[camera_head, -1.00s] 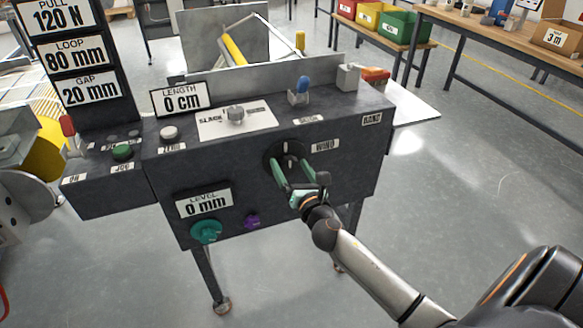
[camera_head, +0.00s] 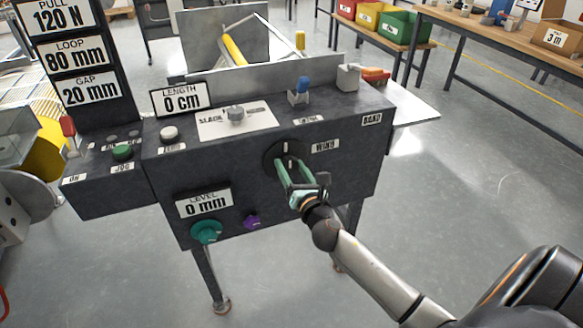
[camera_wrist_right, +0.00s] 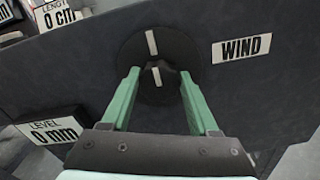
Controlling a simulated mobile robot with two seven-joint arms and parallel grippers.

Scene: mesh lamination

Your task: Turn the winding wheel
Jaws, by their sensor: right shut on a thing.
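The winding wheel (camera_head: 272,154) is a round black disc with a knob on the front of the dark control box, beside the WIND label (camera_head: 325,145). In the right wrist view, the wheel (camera_wrist_right: 135,46) has a white mark on its rim, and its knob (camera_wrist_right: 157,88) has another, nearly in line with it. My right gripper (camera_head: 290,165) reaches the wheel from the front. My left gripper is not in view.
The LENGTH display (camera_head: 181,98) reads 0 cm and the LEVEL display (camera_head: 204,203) 0 mm. A teal knob (camera_head: 206,232) and a purple knob (camera_head: 252,222) are low on the front. A blue-topped switch (camera_head: 301,86) stands on top. The floor at right is open.

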